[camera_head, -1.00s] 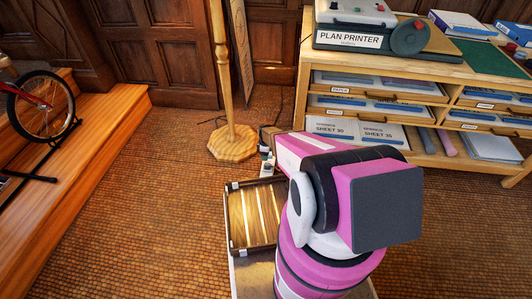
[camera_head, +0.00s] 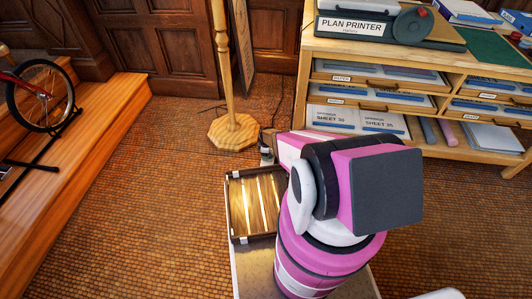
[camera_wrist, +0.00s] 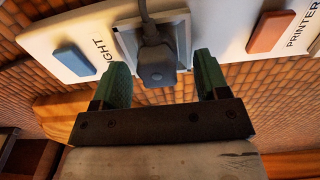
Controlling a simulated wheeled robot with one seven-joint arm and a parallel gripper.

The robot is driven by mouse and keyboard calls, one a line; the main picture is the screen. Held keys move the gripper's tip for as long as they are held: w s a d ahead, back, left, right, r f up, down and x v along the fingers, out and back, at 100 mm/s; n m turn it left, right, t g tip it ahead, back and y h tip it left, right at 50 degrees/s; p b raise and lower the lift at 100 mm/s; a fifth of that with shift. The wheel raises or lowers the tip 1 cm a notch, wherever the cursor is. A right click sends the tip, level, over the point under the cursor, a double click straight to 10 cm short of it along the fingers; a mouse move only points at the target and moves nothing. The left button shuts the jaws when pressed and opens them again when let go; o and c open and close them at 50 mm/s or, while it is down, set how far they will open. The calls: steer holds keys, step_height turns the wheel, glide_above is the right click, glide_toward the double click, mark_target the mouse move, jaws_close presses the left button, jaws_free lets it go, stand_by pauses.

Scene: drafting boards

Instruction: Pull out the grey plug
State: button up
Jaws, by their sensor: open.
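The grey plug (camera_wrist: 157,62) sits in a square socket (camera_wrist: 182,38) on a white panel in the wrist view, with its dark cord running up from it. My gripper (camera_wrist: 161,72) is open, with its green-tipped fingers on either side of the plug. A gap shows on both sides, so neither finger appears to touch it. In the head view my arm hides the plug and socket, and little of the gripper shows beyond it.
The white panel (camera_wrist: 220,25) also carries a blue switch (camera_wrist: 74,60) and an orange-red switch (camera_wrist: 270,31) labelled PRINTER. In the head view a wooden stand (camera_head: 233,132) is just beyond the gripper, and a drawer cabinet (camera_head: 440,55) is at right. A wooden tray (camera_head: 237,239) is beside my arm.

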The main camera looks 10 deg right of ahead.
jaws_close()
steer(key=shift+r, duration=3.55)
